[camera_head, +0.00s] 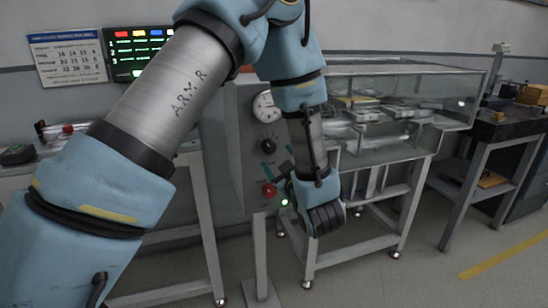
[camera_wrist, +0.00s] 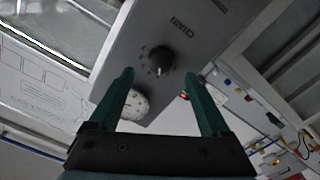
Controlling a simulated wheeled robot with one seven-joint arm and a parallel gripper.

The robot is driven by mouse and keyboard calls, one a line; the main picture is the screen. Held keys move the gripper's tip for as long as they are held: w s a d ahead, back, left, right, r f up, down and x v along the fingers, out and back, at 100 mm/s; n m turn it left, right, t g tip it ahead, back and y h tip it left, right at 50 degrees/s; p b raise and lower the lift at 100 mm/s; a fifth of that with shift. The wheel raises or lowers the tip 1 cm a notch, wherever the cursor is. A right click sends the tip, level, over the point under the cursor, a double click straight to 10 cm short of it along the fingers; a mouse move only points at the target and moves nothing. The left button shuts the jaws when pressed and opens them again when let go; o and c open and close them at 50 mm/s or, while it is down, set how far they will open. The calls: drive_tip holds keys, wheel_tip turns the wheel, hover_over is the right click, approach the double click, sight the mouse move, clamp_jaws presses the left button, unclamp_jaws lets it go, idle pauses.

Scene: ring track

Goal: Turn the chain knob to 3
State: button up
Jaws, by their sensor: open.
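The chain knob (camera_head: 267,145) is a black round knob on a grey control panel (camera_head: 232,160). In the wrist view the knob (camera_wrist: 161,59) sits on the panel below the upside-down word "CHAIN", with small marks around it. A light pointer mark on it seems to face the picture's bottom; the numbers are too small to read. My gripper (camera_wrist: 159,74) is open and empty, its two dark green fingers to either side of the knob in the picture. I see no contact. In the head view my gripper (camera_head: 277,170) is partly hidden by my wrist.
A white dial gauge (camera_head: 265,106) is above the knob. A red button (camera_head: 268,189) and a green light (camera_head: 284,202) are below it. A glass-walled tank (camera_head: 385,100) stands to the right, and a dark workbench (camera_head: 505,128) beyond it. A lit display (camera_head: 140,48) is at left.

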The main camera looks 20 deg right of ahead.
drive_tip(key=s, duration=0.3)
drive_tip(key=s+b, duration=0.1)
drive_tip(key=s, duration=0.1)
drive_tip(key=shift+s+a, duration=0.2)
drive_tip(key=shift+a, duration=0.15)
